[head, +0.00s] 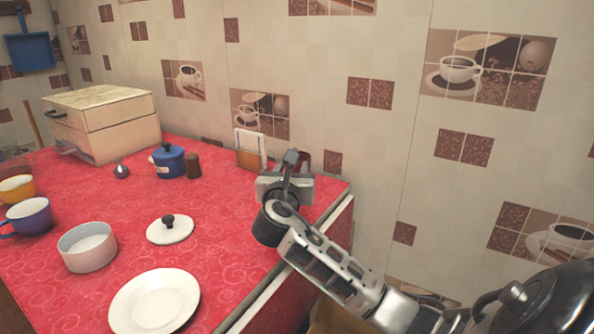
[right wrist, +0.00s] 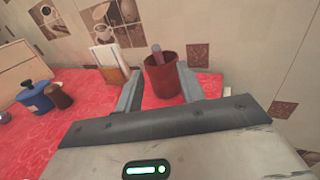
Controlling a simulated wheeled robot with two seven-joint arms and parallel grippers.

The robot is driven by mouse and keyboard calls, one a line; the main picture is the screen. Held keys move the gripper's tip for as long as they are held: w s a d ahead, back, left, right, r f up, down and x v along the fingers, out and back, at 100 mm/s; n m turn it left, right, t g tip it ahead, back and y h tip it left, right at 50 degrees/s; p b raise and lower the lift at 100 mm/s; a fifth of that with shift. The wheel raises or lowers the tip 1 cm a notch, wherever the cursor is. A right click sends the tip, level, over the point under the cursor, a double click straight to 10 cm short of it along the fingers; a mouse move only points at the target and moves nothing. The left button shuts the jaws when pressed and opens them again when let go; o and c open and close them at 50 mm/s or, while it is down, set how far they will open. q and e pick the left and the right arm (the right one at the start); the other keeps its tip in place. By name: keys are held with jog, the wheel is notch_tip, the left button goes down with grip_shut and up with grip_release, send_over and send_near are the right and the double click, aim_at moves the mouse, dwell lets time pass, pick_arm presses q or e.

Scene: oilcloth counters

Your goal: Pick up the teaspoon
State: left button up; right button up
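My right gripper (head: 290,158) is at the back right corner of the red counter. In the right wrist view its two fingers (right wrist: 160,88) are spread apart with nothing held between them. Beyond and between them stands a dark red cup (right wrist: 163,82) with a thin brownish handle (right wrist: 157,53) sticking up out of it. This may be the teaspoon, but its bowl is hidden in the cup. In the head view the cup (head: 304,160) is partly hidden behind my gripper. My left gripper is not in view.
A napkin holder (head: 250,152) stands left of the gripper. A blue pot (head: 168,161), brown shaker (head: 193,165), white lid (head: 170,229), plate (head: 154,302), pan (head: 87,247), and mugs (head: 28,215) occupy the counter. The tiled wall (head: 330,90) is close behind.

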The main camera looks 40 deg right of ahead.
jog(key=b+x, duration=0.2)
jog(key=x, duration=0.6)
jog(key=shift+w+d, duration=0.1)
jog(key=shift+w, duration=0.2)
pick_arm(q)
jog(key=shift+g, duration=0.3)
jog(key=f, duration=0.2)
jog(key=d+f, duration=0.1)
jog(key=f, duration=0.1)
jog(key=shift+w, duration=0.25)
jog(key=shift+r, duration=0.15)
pick_arm(e)
grip_shut()
